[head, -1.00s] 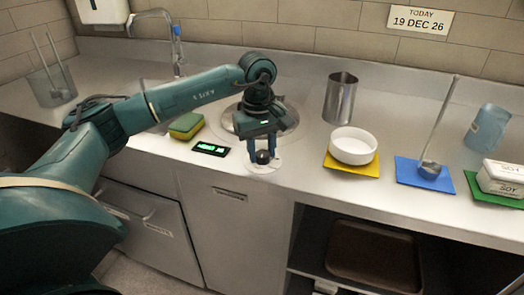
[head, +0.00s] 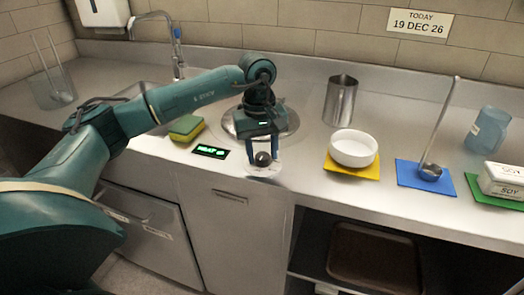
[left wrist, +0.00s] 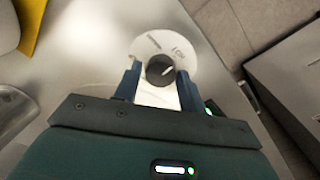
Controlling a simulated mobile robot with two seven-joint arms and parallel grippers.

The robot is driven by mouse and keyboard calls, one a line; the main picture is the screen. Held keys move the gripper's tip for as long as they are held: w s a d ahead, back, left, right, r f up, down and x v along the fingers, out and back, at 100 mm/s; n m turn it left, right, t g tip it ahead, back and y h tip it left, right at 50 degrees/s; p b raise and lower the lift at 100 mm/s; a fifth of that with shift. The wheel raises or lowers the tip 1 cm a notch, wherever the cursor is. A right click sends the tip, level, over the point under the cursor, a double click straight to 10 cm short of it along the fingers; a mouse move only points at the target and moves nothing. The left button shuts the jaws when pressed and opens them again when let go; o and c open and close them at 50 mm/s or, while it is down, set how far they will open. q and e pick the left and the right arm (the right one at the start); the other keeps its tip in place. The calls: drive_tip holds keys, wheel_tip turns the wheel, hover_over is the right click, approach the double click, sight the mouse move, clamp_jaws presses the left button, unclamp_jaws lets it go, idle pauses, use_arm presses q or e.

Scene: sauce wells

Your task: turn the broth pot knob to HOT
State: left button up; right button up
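The broth pot knob (head: 263,159) is a dark round knob on a pale dial plate at the counter's front edge. In the left wrist view the knob (left wrist: 160,69) has a light pointer mark, and its dial (left wrist: 178,44) has small lettering too blurred to read surely. My left gripper (head: 262,158) points down with one finger on each side of the knob, seemingly open with small gaps. The broth pot's round metal lid (head: 287,125) is behind the gripper, partly hidden. A small black display (head: 210,152) beside the knob shows green text that looks like WARM. My right gripper is not in view.
A green-yellow sponge (head: 186,128) lies left of the display. To the right are a metal cup (head: 340,101), a white bowl (head: 354,149) on a yellow mat, a ladle (head: 431,171) on a blue mat and a SOY-labelled container (head: 501,181) on a green mat.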

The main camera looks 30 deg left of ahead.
sight(259, 156)
use_arm(q)
drive_tip(key=shift+o, duration=1.3)
wheel_tip(259, 156, up, 13)
drive_tip(key=shift+s+a, duration=0.25)
drive_tip(key=shift+s, duration=0.05)
